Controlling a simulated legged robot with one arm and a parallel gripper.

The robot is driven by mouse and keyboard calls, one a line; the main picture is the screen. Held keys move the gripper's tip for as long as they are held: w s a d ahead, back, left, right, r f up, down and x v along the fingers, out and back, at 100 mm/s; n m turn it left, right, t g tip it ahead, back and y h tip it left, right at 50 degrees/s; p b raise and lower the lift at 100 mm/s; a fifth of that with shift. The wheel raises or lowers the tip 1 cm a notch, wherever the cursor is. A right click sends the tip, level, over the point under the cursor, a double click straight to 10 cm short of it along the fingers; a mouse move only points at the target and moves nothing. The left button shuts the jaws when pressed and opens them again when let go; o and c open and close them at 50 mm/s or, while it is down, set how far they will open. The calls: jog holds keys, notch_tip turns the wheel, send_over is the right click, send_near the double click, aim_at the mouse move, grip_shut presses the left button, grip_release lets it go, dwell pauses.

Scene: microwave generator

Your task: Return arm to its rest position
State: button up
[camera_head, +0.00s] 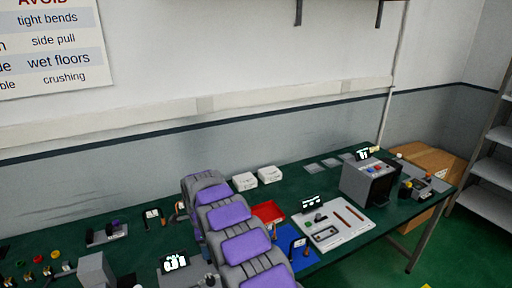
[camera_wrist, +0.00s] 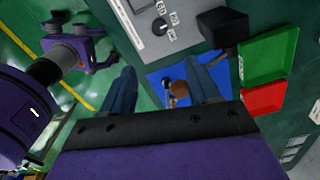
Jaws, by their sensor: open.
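My gripper (camera_wrist: 160,66) is open in the wrist view, its two dark blue fingers wide apart with nothing held between them. Past the fingers lies a blue mat (camera_wrist: 172,80) with a small brown and metal item on it, apart from the fingers. In the head view my grey and purple arm (camera_head: 238,235) rises over the front edge of the green table (camera_head: 345,228). The gripper itself cannot be made out in the head view.
In the head view a red tray (camera_head: 267,213), a blue mat (camera_head: 297,250), a white panel (camera_head: 333,227) and a grey box (camera_head: 369,183) stand right of the arm. Small fixtures stand at left. Shelves (camera_head: 490,165) are at far right. Green floor is clear at lower right.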

jog(key=s+d+r+n, duration=0.2)
jog(key=s+d+r, duration=0.2)
jog(key=d, duration=0.4)
jog(key=s+d+r+n+b, duration=0.1)
jog(key=s+d+r+n, duration=0.1)
jog(key=s+d+r, duration=0.45)
jog(key=s+d+r+n, duration=0.2)
jog(key=s+d+r, duration=0.1)
jog(key=d, duration=0.6)
jog(key=s+d+f+n+g+b, duration=0.1)
jog(key=s+d+n, duration=0.3)
jog(key=s, duration=1)
jog(key=s+d+f+n+b, duration=0.1)
jog(key=s+d+n, duration=0.3)
jog(key=s+d, duration=0.4)
jog(key=s, duration=0.7)
jog(key=shift+s+d+f+g, duration=0.3)
jog(key=shift+d+g, duration=0.05)
jog(key=shift+g, duration=0.05)
